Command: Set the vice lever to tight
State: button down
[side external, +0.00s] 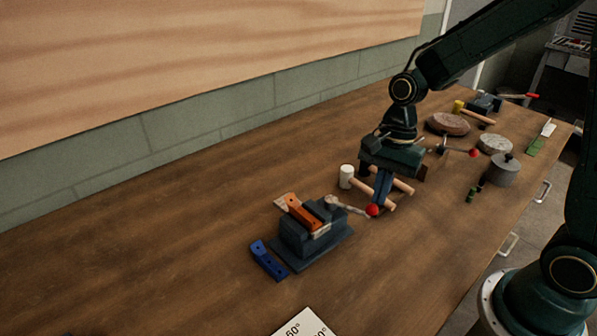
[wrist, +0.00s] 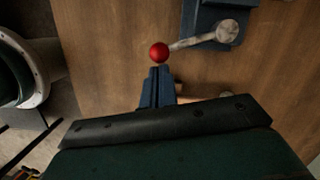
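The vice (side external: 292,243) is a dark blue-grey block on a base plate on the wooden bench, with an orange piece (side external: 303,215) at its jaws. Its pale metal lever (side external: 347,207) points right in the side view and ends in a red ball (side external: 372,210). The lever (wrist: 195,40) and red ball (wrist: 159,52) also show in the wrist view. My gripper (side external: 380,203) points down beside the red ball. In the wrist view its blue fingertips (wrist: 159,72) are together, just below the ball in the picture, with nothing seen between them. Whether they touch the ball is unclear.
A blue block (side external: 267,260) lies left of the vice. Wooden-handled mallets (side external: 346,177) lie behind my gripper. Another red-balled lever (side external: 460,150), round discs (side external: 495,143) and a grey pot (side external: 505,170) stand farther right. The bench's left part is clear.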

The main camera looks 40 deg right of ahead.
dwell(0.4)
jog(key=w+d+r, duration=0.1)
jog(key=d+r, duration=0.5)
jog(key=r, duration=0.5)
jog(key=shift+a+r, duration=0.1)
dwell(0.5)
jog(key=s+a+r+n+t+h, duration=0.1)
jog(key=s+r+n+t, duration=0.1)
jog(key=s+n, duration=0.5)
jog(key=s+a+r+n+t+h, duration=0.1)
jog(key=s+n+t, duration=0.3)
jog(key=s+n, duration=0.4)
jog(key=shift+s+a+r, duration=0.15)
jog(key=shift+a+r, duration=0.45)
